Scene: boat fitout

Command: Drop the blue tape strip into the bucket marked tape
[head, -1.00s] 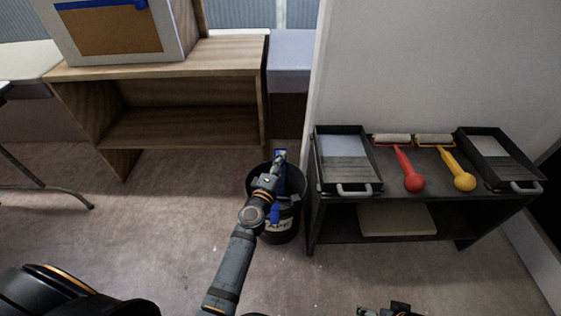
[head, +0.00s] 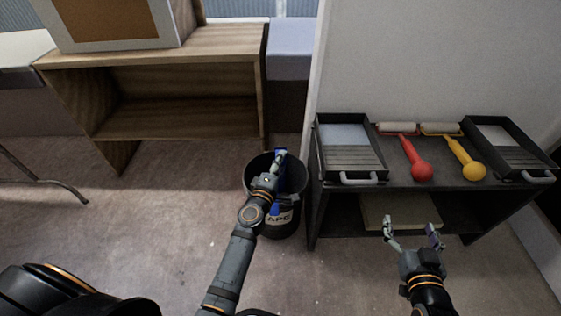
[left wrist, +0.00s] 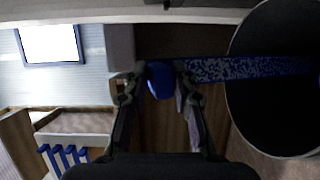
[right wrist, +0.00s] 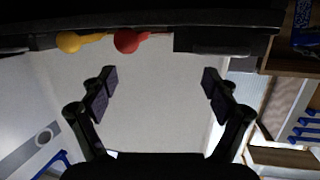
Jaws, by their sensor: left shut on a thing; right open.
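The black bucket (head: 281,222) stands on the floor left of the dark shelf. A white label on its front is partly readable as "APE". My left gripper (head: 279,158) is over the bucket's mouth, shut on the blue tape strip (head: 291,172). In the left wrist view the strip (left wrist: 245,68) stretches from the gripper (left wrist: 160,85) across the opening of the bucket (left wrist: 285,112). The bucket's inside is dark, and my arm hides part of it. My right gripper (head: 411,232) is open and empty in front of the dark shelf; it also shows in the right wrist view (right wrist: 155,88).
The dark shelf (head: 330,205) right of the bucket holds two paint trays (head: 350,155), a red roller (head: 420,168) and a yellow roller (head: 470,168). A wooden cabinet (head: 180,120) stands behind at left. The floor left of the bucket is clear.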

